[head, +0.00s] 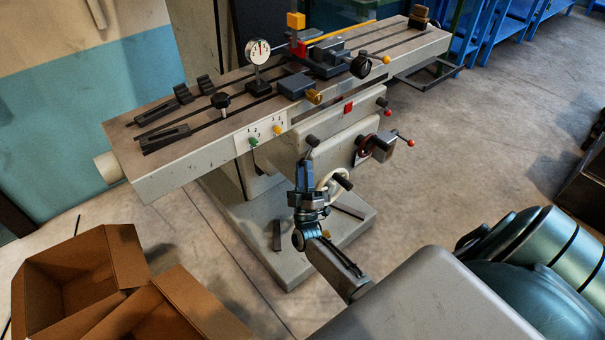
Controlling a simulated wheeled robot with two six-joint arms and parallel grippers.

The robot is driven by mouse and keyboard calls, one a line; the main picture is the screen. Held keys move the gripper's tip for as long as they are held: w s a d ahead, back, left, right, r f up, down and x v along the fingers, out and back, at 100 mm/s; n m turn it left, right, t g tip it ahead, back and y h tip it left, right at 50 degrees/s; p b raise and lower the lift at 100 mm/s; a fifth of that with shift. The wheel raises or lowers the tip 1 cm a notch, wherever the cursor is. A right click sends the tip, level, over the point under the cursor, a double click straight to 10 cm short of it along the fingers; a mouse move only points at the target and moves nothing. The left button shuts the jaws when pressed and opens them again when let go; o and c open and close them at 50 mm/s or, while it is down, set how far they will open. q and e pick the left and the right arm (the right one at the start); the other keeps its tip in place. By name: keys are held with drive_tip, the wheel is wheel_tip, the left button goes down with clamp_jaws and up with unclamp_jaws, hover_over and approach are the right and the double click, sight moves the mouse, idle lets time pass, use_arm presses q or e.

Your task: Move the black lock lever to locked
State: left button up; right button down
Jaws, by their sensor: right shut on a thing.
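The black lock lever (313,141) sticks out from the front of the milling machine's knee, below the table, with its dark round knob uppermost. My right gripper (306,162) reaches up to it from below and is shut on it. The fingers hide part of the lever, and its exact angle is hard to read. My left gripper is not in view.
A pale handwheel (323,181) with a dark handle is close to the right of my gripper. A red-ball crank (409,142) sticks out farther right. The machine table (165,172) overhangs above. Open cardboard boxes (125,250) stand at lower left.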

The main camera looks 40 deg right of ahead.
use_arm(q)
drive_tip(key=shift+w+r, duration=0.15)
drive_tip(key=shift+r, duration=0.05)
use_arm(e)
drive_tip(key=c, duration=1.2)
unclamp_jaws()
drive_tip(key=shift+d, duration=0.1)
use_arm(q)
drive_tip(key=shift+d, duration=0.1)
use_arm(e)
drive_tip(key=shift+f, duration=0.1)
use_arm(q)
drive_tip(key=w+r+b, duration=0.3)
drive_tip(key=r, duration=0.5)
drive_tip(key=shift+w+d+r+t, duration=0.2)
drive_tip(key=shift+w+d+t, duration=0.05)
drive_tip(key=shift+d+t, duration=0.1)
use_arm(e)
drive_tip(key=v, duration=1)
drive_tip(key=shift+s+f, duration=0.25)
